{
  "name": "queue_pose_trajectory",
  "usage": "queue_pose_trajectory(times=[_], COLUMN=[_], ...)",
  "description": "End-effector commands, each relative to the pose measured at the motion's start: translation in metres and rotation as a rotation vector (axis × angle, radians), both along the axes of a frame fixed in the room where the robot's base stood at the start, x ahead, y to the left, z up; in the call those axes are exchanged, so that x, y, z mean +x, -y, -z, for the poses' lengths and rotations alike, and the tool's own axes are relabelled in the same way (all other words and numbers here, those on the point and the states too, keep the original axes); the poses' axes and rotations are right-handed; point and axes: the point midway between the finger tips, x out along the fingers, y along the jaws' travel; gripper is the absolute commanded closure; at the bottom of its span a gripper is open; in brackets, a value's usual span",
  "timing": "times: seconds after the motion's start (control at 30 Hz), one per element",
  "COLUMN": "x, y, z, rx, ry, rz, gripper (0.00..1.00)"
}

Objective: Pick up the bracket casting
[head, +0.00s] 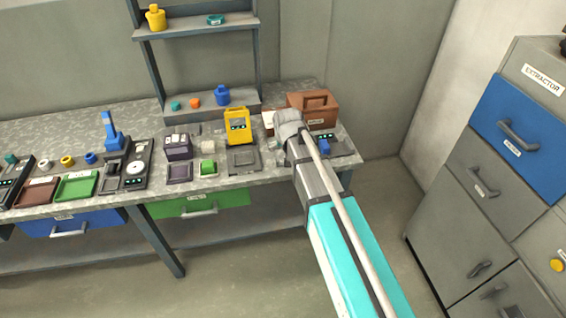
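My arm reaches from the lower right over the right end of the workbench (234,182). Its grey end (287,122) is above the bench, close to the brown box. The fingers cannot be made out, so I cannot tell whether they are open or hold something. I cannot tell for sure which thing is the bracket casting. A small blue piece (324,147) sits on a dark device (341,146) just right of my arm. My arm partly hides that device and the bench around it.
A brown box (319,106) stands at the back right, and a yellow device (238,126) stands left of my arm. Several small devices and trays crowd the bench's left. A shelf (196,29) rises behind. Grey cabinets with a blue drawer (519,137) stand right; floor between is clear.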

Motion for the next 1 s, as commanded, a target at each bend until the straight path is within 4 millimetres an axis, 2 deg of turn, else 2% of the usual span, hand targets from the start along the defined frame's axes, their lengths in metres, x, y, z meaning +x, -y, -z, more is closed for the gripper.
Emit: queue_pose_trajectory(times=[0.7,1.0], x=[0.023,0.030], y=[-0.003,-0.004], z=[0.058,0.072], rx=[0.000,0.000], ry=[0.000,0.000], rz=[0.001,0.002], gripper=[0.00,0.00])
